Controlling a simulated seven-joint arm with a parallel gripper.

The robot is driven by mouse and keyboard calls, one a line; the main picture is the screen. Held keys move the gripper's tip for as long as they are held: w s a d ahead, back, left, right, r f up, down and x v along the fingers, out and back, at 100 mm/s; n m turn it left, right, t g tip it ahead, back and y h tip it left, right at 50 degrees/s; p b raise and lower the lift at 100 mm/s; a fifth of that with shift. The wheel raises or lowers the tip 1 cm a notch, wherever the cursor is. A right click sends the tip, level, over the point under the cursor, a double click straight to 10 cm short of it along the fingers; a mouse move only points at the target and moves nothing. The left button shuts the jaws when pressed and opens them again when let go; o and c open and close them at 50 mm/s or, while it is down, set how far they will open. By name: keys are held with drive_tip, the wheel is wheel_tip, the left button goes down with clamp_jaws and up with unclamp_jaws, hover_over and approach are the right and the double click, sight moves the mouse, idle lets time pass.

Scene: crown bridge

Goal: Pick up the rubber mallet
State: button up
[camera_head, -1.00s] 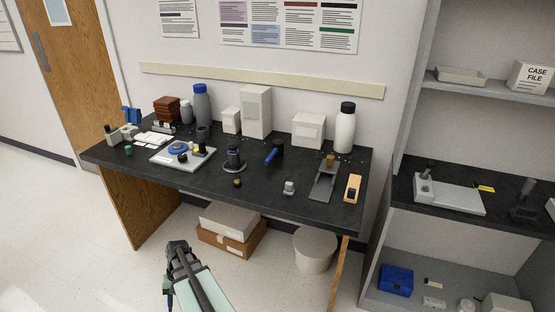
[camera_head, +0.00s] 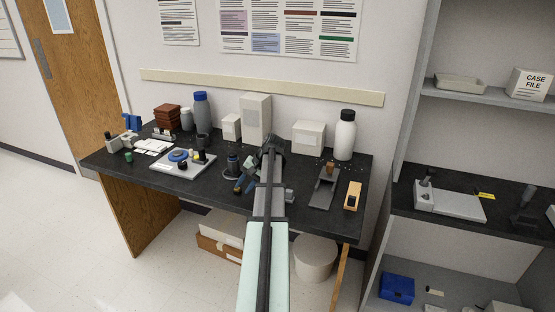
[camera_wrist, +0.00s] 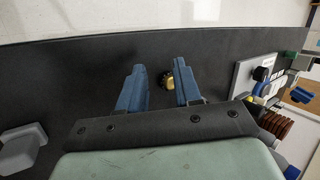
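My gripper (camera_head: 243,186) is over the front middle of the black bench, at the end of my arm. In the wrist view its two blue-grey fingers (camera_wrist: 158,85) stand apart with bench top showing between them. The rubber mallet, with a dark head and blue handle in the earlier head view, is not clearly visible now. My arm covers the spot where it lay, and I cannot make it out in the wrist view. A small brass-coloured knob (camera_wrist: 168,80) shows beside one fingertip. I cannot tell its exact gap from the finger.
A small grey block (camera_wrist: 22,148) lies on the bench at the left of the wrist view. A pale tray (camera_head: 183,164) with small parts is on the left. Boxes (camera_head: 308,137) and a white bottle (camera_head: 345,137) stand at the back. An orange block (camera_head: 353,196) is at the right.

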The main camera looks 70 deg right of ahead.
drive_tip(key=s+d+r+m+h, duration=0.1)
drive_tip(key=s+d+r, duration=0.15)
drive_tip(key=d, duration=0.55)
drive_tip(key=s+d+r+m+h, duration=0.15)
drive_tip(key=s+d, duration=0.25)
drive_tip(key=d, duration=0.4)
drive_tip(key=s+d+r, duration=0.3)
drive_tip(key=d, duration=0.6)
drive_tip(key=shift+t, duration=0.4)
drive_tip(key=x, duration=0.8)
drive_tip(key=shift+w+a, duration=0.15)
drive_tip(key=shift+a, duration=0.1)
drive_tip(key=shift+x, duration=2.65)
drive_tip(key=shift+w+r, duration=0.1)
drive_tip(key=shift+w, duration=0.05)
clamp_jaws()
